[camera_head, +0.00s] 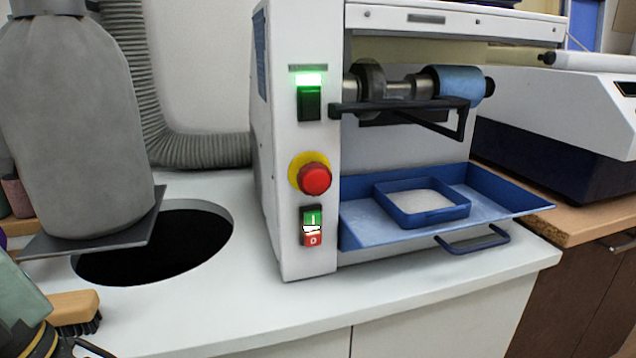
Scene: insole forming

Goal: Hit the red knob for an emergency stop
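The red knob (314,179) is a round mushroom button on a yellow round base (296,168). It sits on the white front panel of the machine (300,255), left of the machine's open bay. Nothing covers the knob or touches it. Below it is a green and red switch (312,226) marked I and O. Above it is a dark switch (309,103) with a bright green light (308,79).
A blue tray (375,220) with a handle juts out right of the panel. A brush (73,308) and partly cut-off items lie lower left. The counter before the panel is clear.

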